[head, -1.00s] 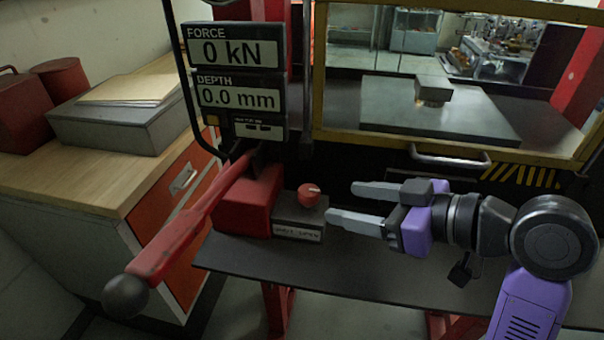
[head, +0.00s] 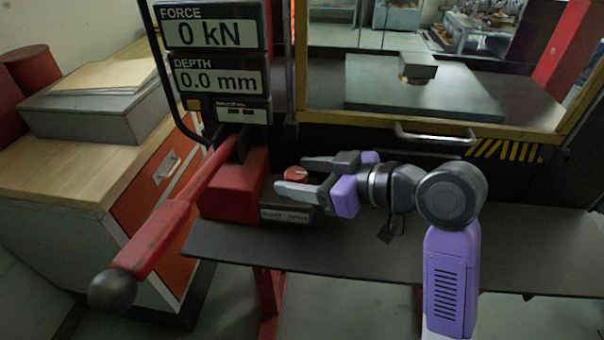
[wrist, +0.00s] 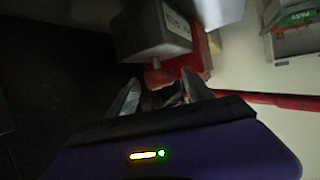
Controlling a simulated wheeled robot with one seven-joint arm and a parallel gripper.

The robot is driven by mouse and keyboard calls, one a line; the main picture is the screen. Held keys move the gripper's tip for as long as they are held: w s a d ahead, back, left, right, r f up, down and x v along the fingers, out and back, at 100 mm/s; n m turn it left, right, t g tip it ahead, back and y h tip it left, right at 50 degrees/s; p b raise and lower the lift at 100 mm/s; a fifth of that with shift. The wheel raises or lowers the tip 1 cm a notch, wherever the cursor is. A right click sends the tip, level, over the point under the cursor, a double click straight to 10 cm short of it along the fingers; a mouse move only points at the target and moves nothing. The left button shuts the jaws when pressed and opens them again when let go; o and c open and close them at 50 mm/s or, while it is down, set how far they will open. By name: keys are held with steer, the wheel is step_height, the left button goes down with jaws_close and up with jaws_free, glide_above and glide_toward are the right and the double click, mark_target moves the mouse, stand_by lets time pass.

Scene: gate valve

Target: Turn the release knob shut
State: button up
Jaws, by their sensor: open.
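The release knob (head: 295,174) is a small round red knob with a white pointer mark, on top of a grey valve block (head: 286,214) with a label on its front. The block sits beside a red housing (head: 234,187). My gripper (head: 288,176) is open, its two fingers pointing left, one on the far side and one on the near side of the knob. In the wrist view the red knob (wrist: 158,77) shows just ahead of and between the open fingertips (wrist: 160,90). I cannot tell whether a finger touches it.
A long red lever (head: 165,235) with a black ball end slants out from the housing at the left. Above stand the force and depth displays (head: 215,60), reading 0 kN and 0.0 mm. A yellow-framed guard with a handle (head: 435,137) is behind. The bench (head: 340,255) front is clear.

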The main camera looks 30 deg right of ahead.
jaws_close()
steer(key=shift+a, duration=0.1)
steer(key=m+h+p, duration=0.2)
steer(key=m+t+h+p, duration=0.1)
steer(key=h, duration=0.1)
steer(key=shift+s+a+r+m, duration=0.15)
steer(key=shift+a+r+m, duration=0.05)
steer(key=shift+a+m, duration=0.1)
steer(key=m+h+p, duration=0.2)
steer(key=h, duration=0.1)
steer(key=m+h+p, duration=0.1)
steer(key=m+p, duration=0.1)
steer(key=shift+a+h, duration=0.25)
steer(key=shift+h, duration=0.05)
steer(key=m+h, duration=0.1)
steer(key=h, duration=0.1)
steer(key=m+g+h+p, duration=0.1)
steer(key=m, duration=0.1)
steer(key=shift+w+a+f+h, duration=0.1)
steer(key=shift+w+a+h, duration=0.1)
steer(key=shift+h, duration=0.2)
steer(key=shift+f+m+g+h, duration=0.1)
steer(key=shift+m+g+h, duration=1.45)
steer(key=shift+m, duration=0.55)
steer(key=shift+h, duration=0.35)
jaws_free()
steer(key=shift+w, duration=0.1)
